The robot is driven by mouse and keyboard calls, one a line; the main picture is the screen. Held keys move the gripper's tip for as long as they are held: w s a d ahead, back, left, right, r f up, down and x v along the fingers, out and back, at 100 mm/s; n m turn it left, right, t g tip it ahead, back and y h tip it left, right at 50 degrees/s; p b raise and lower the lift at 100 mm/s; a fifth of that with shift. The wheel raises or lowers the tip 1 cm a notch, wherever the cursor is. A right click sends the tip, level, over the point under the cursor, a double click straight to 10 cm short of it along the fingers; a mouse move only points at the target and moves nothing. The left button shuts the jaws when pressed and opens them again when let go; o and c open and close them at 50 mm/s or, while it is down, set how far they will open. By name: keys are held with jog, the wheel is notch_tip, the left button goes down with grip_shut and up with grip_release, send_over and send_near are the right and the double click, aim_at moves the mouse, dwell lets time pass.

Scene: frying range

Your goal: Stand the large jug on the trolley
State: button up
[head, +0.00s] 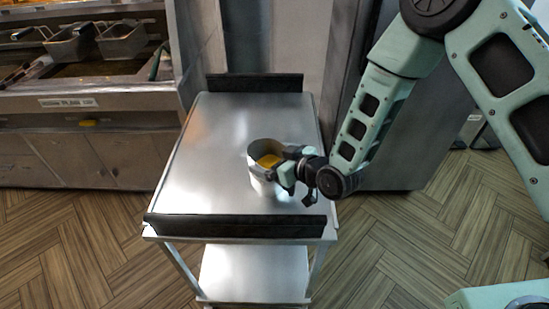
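The large jug (256,182) is a metal, open-topped vessel with something yellow inside. It is upright at the right-hand middle of the trolley (205,150), over its steel top. It appears to rest on that top, though its base is partly hard to make out. My gripper (285,173) is at the jug's right side, touching it or very close. The fingertips are small and partly hidden, so I cannot see whether they are closed on the jug.
The trolley has dark raised bars at its far edge (254,83) and near edge (236,226), and a lower shelf (254,274). The left part of its top is bare. A fryer range (85,95) with baskets (122,42) stands at left. A tall steel cabinet is behind at right.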

jog(key=shift+r, duration=0.1)
jog(key=s+d+r+g+h, duration=0.3)
jog(key=s+d+r, duration=0.1)
jog(key=s, duration=0.6)
jog(key=s+d+r+g+h+b, duration=0.1)
jog(key=s+d+r+g+h, duration=0.1)
jog(key=s+r, duration=0.4)
jog(key=s+d+r+g+h+b, duration=0.1)
jog(key=s+d+r+g+h, duration=0.2)
jog(key=s, duration=1)
jog(key=d+r+g, duration=0.1)
jog(key=d+r, duration=0.1)
jog(key=d, duration=0.1)
jog(key=shift+s+d+r+m+g+h, duration=0.2)
jog(key=shift+s+d+m+g+h, duration=0.1)
jog(key=shift+s+d+m+g, duration=0.1)
notch_tip(320, 180, down, 4)
jog(key=b, duration=0.4)
jog(key=shift+r, duration=0.2)
